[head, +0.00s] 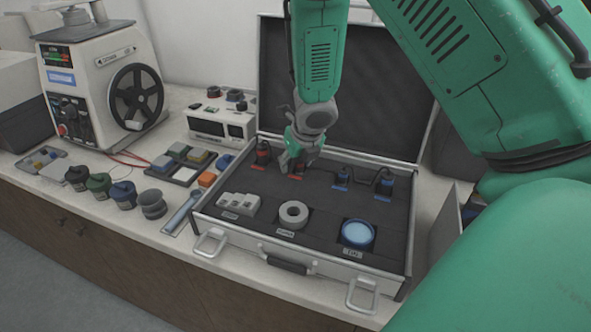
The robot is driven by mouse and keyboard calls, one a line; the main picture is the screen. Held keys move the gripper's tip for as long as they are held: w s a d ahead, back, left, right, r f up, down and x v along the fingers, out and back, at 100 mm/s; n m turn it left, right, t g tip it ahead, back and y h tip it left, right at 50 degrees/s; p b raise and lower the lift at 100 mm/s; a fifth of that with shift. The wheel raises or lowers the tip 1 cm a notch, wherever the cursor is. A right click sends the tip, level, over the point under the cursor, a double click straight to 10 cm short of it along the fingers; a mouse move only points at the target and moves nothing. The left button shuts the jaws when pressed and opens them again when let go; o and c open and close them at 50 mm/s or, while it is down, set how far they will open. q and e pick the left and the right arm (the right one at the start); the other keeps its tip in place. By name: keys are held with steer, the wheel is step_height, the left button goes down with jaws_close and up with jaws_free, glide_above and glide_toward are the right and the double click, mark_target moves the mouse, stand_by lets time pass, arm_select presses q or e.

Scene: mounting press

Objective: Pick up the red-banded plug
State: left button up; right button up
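The open case (330,258) has a dark foam bed with a row of plugs at its back. A dark plug with red at its base (262,155) stands at the left end of the row, uncovered. To its right, another red patch (296,177) shows directly below my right gripper (291,162); the gripper hides most of whatever stands there. My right gripper points down into the case, its fingers small and dark, so I cannot tell whether they are open or closed on a plug. My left gripper is not in view.
Two blue-based plugs (341,178) (384,184) stand right of the gripper. A stepped grey block (238,205), a grey ring (293,214) and a blue disc (358,233) sit in front. The raised lid (370,90) stands behind. Dials and a press crowd the left bench.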

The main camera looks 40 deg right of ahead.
mark_target(300, 159)
steer(key=shift+d, duration=0.15)
steer(key=c, duration=0.6)
steer(key=shift+d+f, duration=0.15)
steer(key=shift+d, duration=0.1)
jaws_close()
steer(key=shift+s+d+f, duration=0.15)
steer(key=shift+d, duration=0.15)
steer(key=shift+a, duration=0.2)
steer(key=shift+a+r, duration=0.1)
steer(key=shift+r, duration=0.2)
step_height(300, 159, up, 8)
steer(key=p, duration=0.5)
steer(key=shift+d+r+p, duration=0.25)
steer(key=shift+r+p, duration=0.4)
steer(key=shift+p, duration=0.1)
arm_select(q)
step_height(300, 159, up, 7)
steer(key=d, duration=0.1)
arm_select(e)
steer(key=shift+a+r, duration=0.1)
steer(key=shift+r, duration=0.05)
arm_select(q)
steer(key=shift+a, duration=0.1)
arm_select(e)
steer(key=shift+a, duration=0.1)
